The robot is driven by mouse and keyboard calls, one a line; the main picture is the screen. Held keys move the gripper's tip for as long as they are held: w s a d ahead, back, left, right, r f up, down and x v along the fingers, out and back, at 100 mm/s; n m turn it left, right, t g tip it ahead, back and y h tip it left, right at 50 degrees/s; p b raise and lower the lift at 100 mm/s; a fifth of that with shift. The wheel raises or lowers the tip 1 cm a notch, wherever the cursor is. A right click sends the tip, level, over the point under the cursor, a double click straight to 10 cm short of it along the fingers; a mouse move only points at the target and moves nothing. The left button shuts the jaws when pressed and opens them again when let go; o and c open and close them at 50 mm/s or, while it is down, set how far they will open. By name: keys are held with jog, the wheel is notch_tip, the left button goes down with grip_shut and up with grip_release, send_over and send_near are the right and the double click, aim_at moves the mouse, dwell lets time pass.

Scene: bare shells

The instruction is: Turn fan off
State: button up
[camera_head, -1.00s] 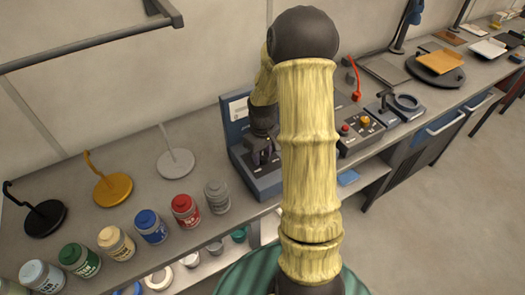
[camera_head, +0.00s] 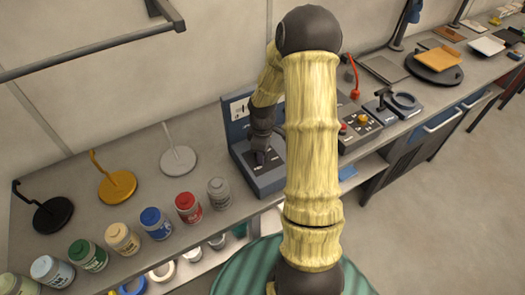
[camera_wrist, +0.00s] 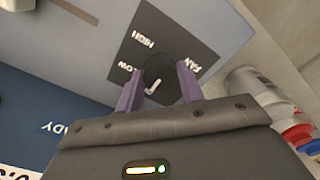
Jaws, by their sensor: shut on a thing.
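The fan knob (camera_wrist: 160,84) is a round black dial with a white pointer mark, set on a dark plate (camera_wrist: 146,26) lettered FAN, LOW and HIGH. The white mark shows on the side nearer the LOW lettering, but its exact setting is hard to read. My gripper (camera_wrist: 159,74) has one purple finger on each side of the knob and is shut on it. In the head view, my gripper (camera_head: 261,157) reaches down to the blue-grey control box (camera_head: 270,184), and the knob is hidden there.
A red bottle (camera_head: 187,208), a grey bottle (camera_head: 219,193) and other bottles line the bench front left of the box. A white stand (camera_head: 179,161) is behind them. A control panel with red and yellow buttons (camera_head: 362,120) sits right of the box.

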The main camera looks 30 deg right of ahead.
jog(key=o, duration=1)
jog(key=shift+r, duration=0.1)
notch_tip(320, 180, up, 17)
jog(key=shift+r+b, duration=0.1)
jog(key=shift+b, duration=0.55)
jog(key=shift+a, duration=0.15)
jog(key=s+a+f+m+t, duration=0.1)
jog(key=s+a+m, duration=0.2)
jog(key=s+a, duration=0.1)
jog(key=s+a+f+m, duration=0.1)
jog(key=s+a+m, duration=0.2)
jog(key=s+a, duration=0.1)
jog(key=s+a+f+m+t, duration=0.1)
jog(key=s+a+f+m, duration=0.1)
jog(key=s+a+m, duration=0.1)
jog(key=shift+s+a+f+m+t, duration=0.1)
jog(key=shift+s+a+m+t, duration=0.2)
jog(key=shift+s+a, duration=0.75)
jog(key=shift+w+a, duration=0.1)
jog(key=shift+w, duration=0.05)
